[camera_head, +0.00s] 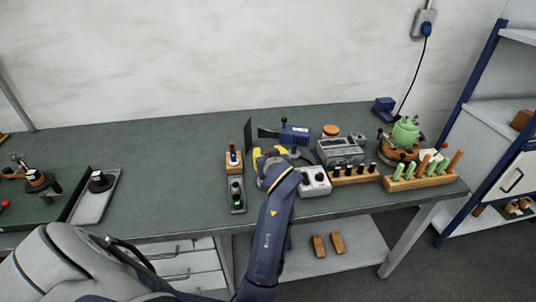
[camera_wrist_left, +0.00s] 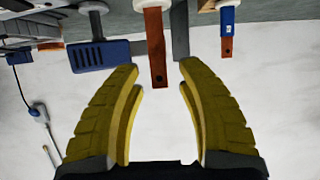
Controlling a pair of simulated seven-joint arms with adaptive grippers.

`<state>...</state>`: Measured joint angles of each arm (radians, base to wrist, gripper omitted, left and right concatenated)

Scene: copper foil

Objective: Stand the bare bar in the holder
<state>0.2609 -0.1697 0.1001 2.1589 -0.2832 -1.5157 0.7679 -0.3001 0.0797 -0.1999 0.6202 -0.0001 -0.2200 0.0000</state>
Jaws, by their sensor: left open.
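The left wrist view is upside down, with the bench at the top. In it a bare red-brown bar (camera_wrist_left: 156,50) stands upright from a pale round piece, in the gap between my left fingers; whether it is between them or beyond them I cannot tell. I cannot make out the bare bar in the head view. My right gripper is out of view.
A blue unit (camera_head: 294,134) and a dark upright plate (camera_head: 248,136) stand behind the gripper. A white box (camera_head: 315,183), a grey instrument (camera_head: 340,150) and wooden racks (camera_head: 423,183) fill the right. The bench's back left is clear.

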